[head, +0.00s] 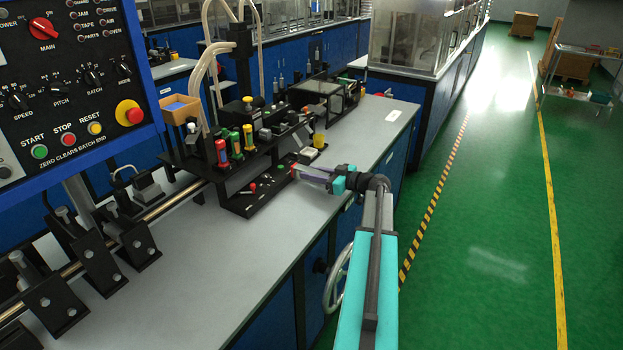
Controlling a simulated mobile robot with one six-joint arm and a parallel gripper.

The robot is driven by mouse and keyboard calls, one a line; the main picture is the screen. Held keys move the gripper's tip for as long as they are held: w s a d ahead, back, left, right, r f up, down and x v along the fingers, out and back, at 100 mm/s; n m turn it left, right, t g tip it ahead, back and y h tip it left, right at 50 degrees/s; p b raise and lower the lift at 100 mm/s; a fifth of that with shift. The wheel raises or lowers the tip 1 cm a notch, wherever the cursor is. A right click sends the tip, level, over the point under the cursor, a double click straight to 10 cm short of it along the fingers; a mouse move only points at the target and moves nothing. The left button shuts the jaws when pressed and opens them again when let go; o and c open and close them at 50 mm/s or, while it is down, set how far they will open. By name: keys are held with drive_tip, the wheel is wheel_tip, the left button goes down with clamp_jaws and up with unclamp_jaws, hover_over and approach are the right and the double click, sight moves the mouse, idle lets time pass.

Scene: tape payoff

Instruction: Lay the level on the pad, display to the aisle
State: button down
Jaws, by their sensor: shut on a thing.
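My gripper (318,176) reaches over the bench from the right, its fingers pointing left toward the black fixture. It is shut on a thin, pale and purple thing (318,179), which looks like the level. The fingers cover much of it, and its display cannot be made out. A black tray (243,208) with small red and grey parts lies just left of the fingertips. I cannot pick out the pad for certain. Too little detail shows to tell whether the held thing touches anything below.
A black fixture with green, red and yellow cylinders (235,145) stands behind the tray. Black clamps on a rail (125,235) are at left, under a control panel (75,90). The front bench top (225,275) is clear. A handwheel (338,278) juts into the green aisle (490,220).

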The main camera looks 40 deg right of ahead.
wheel_tip(320, 180, down, 2)
drive_tip(key=shift+p, duration=0.35)
drive_tip(key=shift+f, duration=0.1)
drive_tip(key=shift+f+b, duration=0.15)
drive_tip(key=shift+b, duration=0.2)
drive_tip(key=c, duration=1.4)
unclamp_jaws()
drive_tip(key=shift+r+p, duration=0.2)
drive_tip(key=shift+p, duration=0.15)
drive_tip(key=shift+s, duration=0.3)
drive_tip(key=b+v, duration=0.3)
drive_tip(key=v, duration=0.7)
drive_tip(key=shift+f, duration=0.1)
drive_tip(key=shift+b+v, duration=0.3)
drive_tip(key=shift+v, duration=0.45)
drive_tip(key=shift+o, duration=0.3)
